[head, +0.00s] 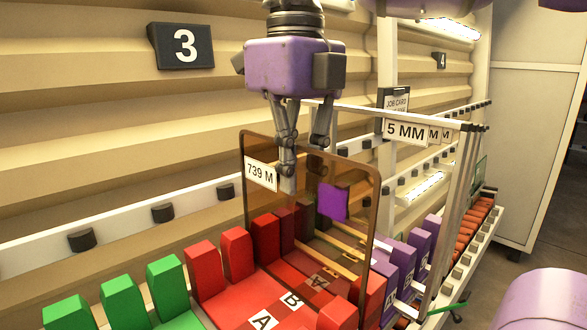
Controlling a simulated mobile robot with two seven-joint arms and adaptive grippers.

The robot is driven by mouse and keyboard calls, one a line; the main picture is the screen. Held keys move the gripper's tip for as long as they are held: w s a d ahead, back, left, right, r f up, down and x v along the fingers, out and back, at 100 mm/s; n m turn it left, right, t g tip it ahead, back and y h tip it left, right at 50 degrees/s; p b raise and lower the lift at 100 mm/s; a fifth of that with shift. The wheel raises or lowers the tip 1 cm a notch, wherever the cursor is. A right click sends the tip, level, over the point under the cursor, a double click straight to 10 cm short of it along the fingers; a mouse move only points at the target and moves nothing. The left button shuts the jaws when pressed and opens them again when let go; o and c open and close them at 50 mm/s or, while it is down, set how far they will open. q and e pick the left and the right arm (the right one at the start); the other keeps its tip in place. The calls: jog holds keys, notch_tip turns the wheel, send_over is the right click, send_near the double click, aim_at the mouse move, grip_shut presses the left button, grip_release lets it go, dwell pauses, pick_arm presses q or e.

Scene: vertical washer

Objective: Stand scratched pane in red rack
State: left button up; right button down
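A brown-tinted clear pane (345,235) with a "739 M" label and a purple patch (333,202) stands upright in the red rack (238,297). Its lower edge is hidden behind red blocks. No scratch can be made out on it. The red rack has upright red blocks and slots lettered A and B. My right gripper (304,165) points down over the pane's top edge. One finger is on the near side, and the other appears to be on the far side. A gap shows between the fingers, so it looks open. My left gripper is not in view.
Green blocks (123,302) line the rack to the left and purple blocks (400,262) stand to the right. A white frame with a "5 MM" sign (405,131) rises just right of the pane. A rail with dark knobs (163,212) runs behind.

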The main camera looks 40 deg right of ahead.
jog(key=shift+f, duration=0.55)
dwell(0.6)
jog(key=c, duration=1.9)
grip_release()
jog(key=shift+o, duration=0.2)
jog(key=shift+f, duration=0.1)
notch_tip(320, 180, up, 12)
jog(key=shift+r, duration=0.1)
